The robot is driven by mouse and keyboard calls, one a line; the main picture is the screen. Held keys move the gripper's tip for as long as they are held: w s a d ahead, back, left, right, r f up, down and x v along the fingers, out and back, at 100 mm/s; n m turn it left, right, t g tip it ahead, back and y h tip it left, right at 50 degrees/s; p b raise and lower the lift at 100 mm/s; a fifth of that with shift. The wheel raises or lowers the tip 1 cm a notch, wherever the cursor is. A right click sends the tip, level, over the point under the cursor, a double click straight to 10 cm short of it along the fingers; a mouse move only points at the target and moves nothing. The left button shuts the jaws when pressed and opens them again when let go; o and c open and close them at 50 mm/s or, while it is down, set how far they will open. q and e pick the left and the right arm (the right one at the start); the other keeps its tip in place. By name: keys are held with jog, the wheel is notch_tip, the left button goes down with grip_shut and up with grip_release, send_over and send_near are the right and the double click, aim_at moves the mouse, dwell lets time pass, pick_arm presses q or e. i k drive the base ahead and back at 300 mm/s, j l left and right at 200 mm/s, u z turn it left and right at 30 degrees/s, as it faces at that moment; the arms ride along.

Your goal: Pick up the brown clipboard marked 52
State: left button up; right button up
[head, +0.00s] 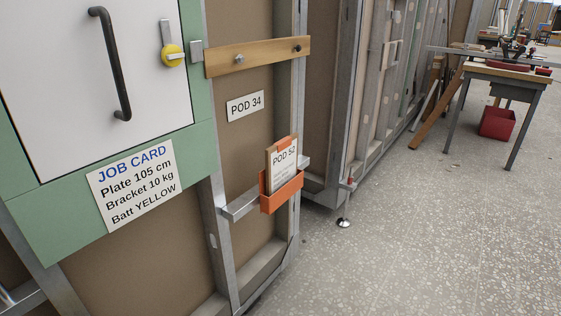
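The brown clipboard (268,159) stands upright, slightly tilted, in an orange holder (281,194) on the pod's metal frame. Neither of my grippers is in the head view.
The pod wall carries a "POD 34" label (245,106), a wooden batten (258,56), a job card (136,184) and a white door (70,60) with a black handle (115,66). A workbench (506,78) and red crate (497,123) stand far right. The speckled floor (430,230) is clear.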

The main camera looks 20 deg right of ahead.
aim_at(282, 158)
jog(key=i+l+u, duration=0.15)
jog(key=l, duration=0.4)
jog(key=i+l+u, duration=0.2)
jog(key=l, duration=0.35)
jog(key=l+u, duration=0.15)
jog(key=l, duration=0.45)
jog(key=i+l+u, duration=0.15)
jog(key=l, duration=0.45)
